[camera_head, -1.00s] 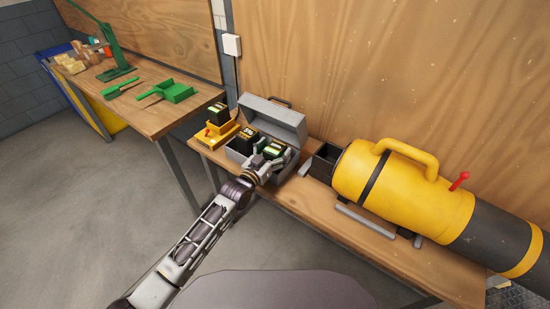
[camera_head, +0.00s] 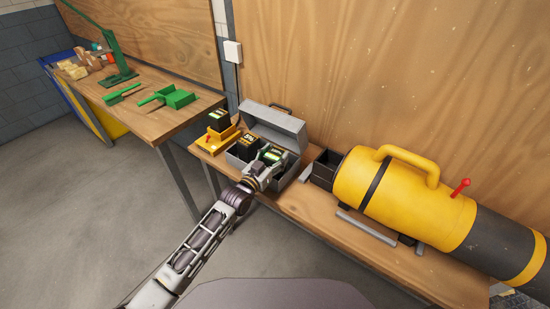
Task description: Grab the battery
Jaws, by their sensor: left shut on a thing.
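An open grey toolbox (camera_head: 284,122) stands on the right-hand bench with dark batteries inside. One battery (camera_head: 244,148) sits in its left part. A second battery with a green-lit top (camera_head: 273,154) is in its right part. My left gripper (camera_head: 266,168) reaches in over the box's front edge and is shut on this second battery. The gripper hides much of that battery, and I cannot tell whether it is lifted off the box floor. Another dark battery (camera_head: 218,117) sits on a yellow charger (camera_head: 214,139) left of the box. My right gripper is not in view.
A large yellow and black cylinder (camera_head: 405,195) with a handle and red lever lies right of the box, with a dark open holder (camera_head: 324,167) at its near end. A second bench (camera_head: 150,120) at left holds green tools. A wooden wall stands behind.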

